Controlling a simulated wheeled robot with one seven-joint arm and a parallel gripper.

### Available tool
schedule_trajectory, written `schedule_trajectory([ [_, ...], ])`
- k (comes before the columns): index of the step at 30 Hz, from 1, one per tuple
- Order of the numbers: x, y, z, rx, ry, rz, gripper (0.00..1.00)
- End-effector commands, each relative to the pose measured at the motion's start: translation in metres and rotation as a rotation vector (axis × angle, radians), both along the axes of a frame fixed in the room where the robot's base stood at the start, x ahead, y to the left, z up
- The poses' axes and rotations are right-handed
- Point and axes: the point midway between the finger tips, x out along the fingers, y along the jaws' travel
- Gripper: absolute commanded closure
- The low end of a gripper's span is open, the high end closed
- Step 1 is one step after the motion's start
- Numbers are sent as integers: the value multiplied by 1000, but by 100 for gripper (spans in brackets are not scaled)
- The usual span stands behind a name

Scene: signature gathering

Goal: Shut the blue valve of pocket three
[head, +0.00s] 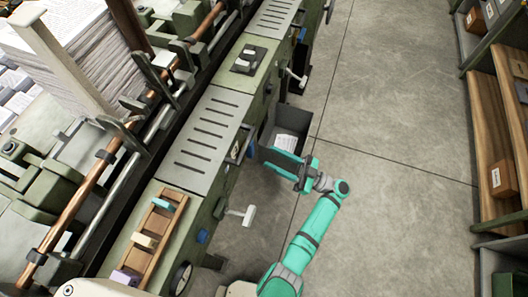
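A long green gathering machine (206,135) runs diagonally across the left half of the head view. A small blue part (249,150) shows on its side, just left of my gripper, and a round blue knob (202,236) sits lower on the same side. I cannot tell which is the valve, or which section is pocket three. My teal gripper (278,160) reaches toward the machine's side, above a grey bin. The view does not show whether its fingers are apart, and I see nothing held in it. Whether it touches the blue part is unclear.
The open grey bin (291,121) with paper stands against the machine below my gripper. White handles (241,215) stick out from the machine's side. A wooden tray (160,237) holds small coloured blocks. Shelves (492,130) with boxes line the right; the concrete floor (405,100) between is clear.

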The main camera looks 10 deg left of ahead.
Motion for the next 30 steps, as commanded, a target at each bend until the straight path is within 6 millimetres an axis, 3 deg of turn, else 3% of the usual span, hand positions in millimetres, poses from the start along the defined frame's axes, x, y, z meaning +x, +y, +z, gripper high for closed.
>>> schedule_trajectory([
  [3,-2,-17,-7,0,3,-2,61],
  [9,-4,-30,-13,0,2,1,61],
  [30,-6,-26,-21,-14,33,-2,61],
])
